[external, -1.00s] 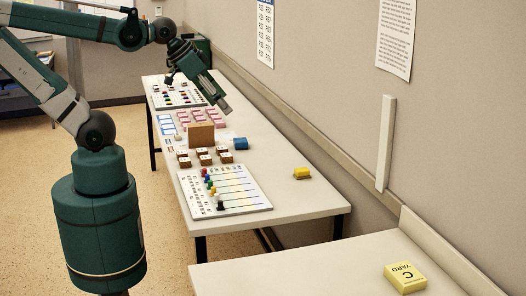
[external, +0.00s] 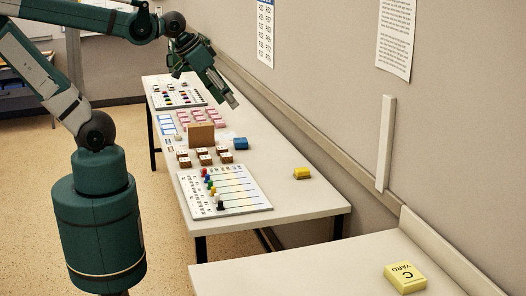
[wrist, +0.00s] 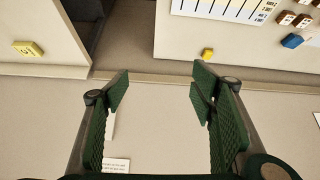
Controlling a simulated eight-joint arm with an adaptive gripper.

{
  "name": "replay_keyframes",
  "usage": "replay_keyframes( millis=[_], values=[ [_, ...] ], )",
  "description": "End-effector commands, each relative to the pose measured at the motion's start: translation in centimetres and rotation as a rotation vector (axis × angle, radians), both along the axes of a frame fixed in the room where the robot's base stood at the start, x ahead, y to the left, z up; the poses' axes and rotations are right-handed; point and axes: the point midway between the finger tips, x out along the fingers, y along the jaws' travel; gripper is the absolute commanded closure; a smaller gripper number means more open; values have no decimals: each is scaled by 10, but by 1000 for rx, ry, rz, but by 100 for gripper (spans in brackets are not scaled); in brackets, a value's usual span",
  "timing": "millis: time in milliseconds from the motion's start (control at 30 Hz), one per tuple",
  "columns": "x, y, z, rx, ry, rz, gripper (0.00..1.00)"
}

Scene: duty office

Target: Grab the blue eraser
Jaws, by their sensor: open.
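The blue eraser (external: 241,143) lies on the long white table, right of the brown blocks. In the wrist view the blue eraser (wrist: 292,41) is at the upper right, near the table's edge. My gripper (external: 233,101) is above the table's far part, in the air and pointing down to the right. In the wrist view my gripper (wrist: 160,82) has its fingers wide apart with nothing between them. It is apart from the eraser.
A yellow block (external: 302,173) lies on the same table (external: 305,205). Brown blocks (external: 203,152), a brown upright board (external: 201,134) and a white board with pegs (external: 240,190) stand near the eraser. A yellow box (external: 405,277) lies on the front table. The wall (external: 330,100) runs along the right.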

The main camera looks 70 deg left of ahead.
Motion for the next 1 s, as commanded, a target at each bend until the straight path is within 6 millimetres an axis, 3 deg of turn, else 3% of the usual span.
replay_keyframes(
  millis=[500, 1000],
  values=[
    [71, 60, 19, -51, 78, 184, 44],
    [138, 133, 17, -105, 151, 363, 44]
  ],
)
